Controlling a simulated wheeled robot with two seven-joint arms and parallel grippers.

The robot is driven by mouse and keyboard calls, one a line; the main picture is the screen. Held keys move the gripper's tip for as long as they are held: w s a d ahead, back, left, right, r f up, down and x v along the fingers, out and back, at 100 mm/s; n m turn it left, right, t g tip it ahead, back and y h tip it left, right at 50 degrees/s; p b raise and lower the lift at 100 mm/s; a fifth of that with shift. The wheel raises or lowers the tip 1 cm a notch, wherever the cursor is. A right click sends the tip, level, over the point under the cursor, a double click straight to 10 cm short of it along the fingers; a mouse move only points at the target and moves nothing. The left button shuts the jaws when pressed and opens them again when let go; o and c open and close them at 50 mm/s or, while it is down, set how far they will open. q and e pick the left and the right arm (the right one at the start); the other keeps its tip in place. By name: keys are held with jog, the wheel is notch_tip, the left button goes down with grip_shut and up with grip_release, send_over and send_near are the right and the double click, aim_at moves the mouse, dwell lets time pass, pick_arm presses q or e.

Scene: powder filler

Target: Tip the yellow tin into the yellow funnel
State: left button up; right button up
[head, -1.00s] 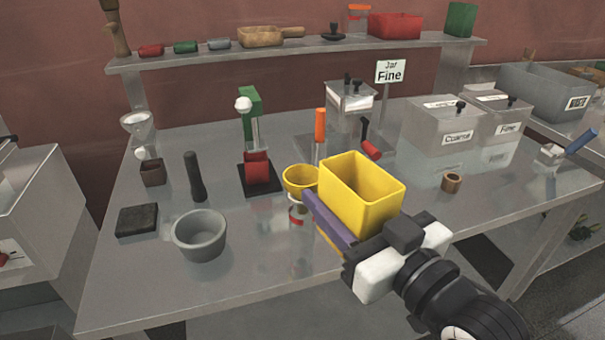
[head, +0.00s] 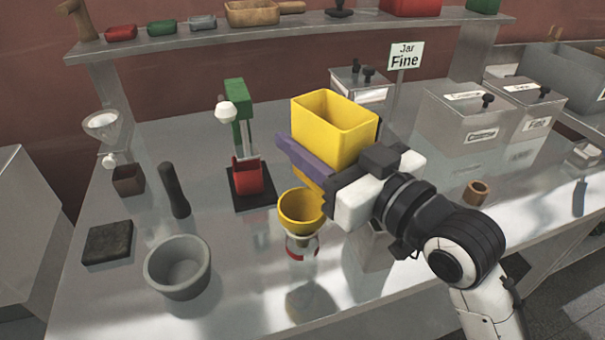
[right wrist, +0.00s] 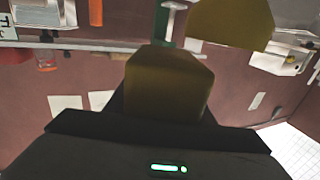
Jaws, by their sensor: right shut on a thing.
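The yellow tin (head: 345,146) is an open rectangular box. In the head view it is upright or nearly so, held above the bench, behind and slightly right of the yellow funnel. My right gripper (head: 308,166) is shut on the tin low on its near side, its purple finger along the wall. The yellow funnel (head: 300,214) sits on a small clear jar (head: 302,245) with a red band, just below and in front of the gripper. The tin's contents are not visible. Dark yellow shapes show in the right wrist view; which parts they are is unclear. My left gripper is not in view.
A green stand with a red cup (head: 248,174) is left of the tin. A grey bowl (head: 178,267), dark pestle (head: 174,190) and black block (head: 107,243) lie further left. Lidded bins (head: 462,125) and a brown ring (head: 477,192) are to the right. The front bench is mostly clear.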

jog(key=shift+w, duration=0.4)
jog(key=shift+d+r+n, duration=0.2)
jog(key=shift+r+n, duration=0.1)
jog(key=shift+n, duration=0.3)
jog(key=shift+d+n, duration=0.2)
jog(key=shift+n, duration=0.4)
jog(key=f+n, duration=0.1)
jog(key=d+f+n, duration=0.1)
jog(key=n, duration=0.1)
jog(key=shift+w+f+n, duration=0.2)
jog(key=shift+f+n, duration=0.1)
jog(key=shift+f, duration=0.1)
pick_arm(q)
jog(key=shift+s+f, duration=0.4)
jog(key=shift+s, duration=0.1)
pick_arm(e)
jog(key=shift+a+r, duration=0.1)
jog(key=shift+r, duration=0.15)
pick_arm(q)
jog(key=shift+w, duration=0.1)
